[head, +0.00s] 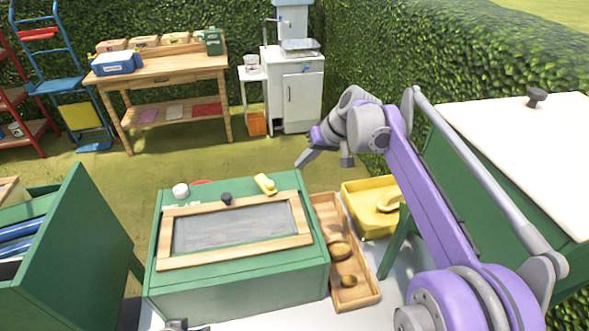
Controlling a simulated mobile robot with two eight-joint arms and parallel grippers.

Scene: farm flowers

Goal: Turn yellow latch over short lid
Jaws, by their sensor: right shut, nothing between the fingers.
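A green box (240,277) stands in front of me, with a wood-framed lid (292,240) on top. The lid has a dark grey panel and a black knob (227,199) near its far edge. The yellow latch (265,184) sits on the green top, just beyond the far edge of the lid, toward the right. It appears beside the frame, not across it. My right gripper (304,158) is shut and empty, in the air beyond the box, up and right of the latch.
A wooden tray (325,215) with round brown items stands right of the box, and a yellow bin (366,219) beyond it. A white-topped green cabinet (520,140) is at right. An open green container (75,245) is at left. A white jar (180,190) stands behind the lid.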

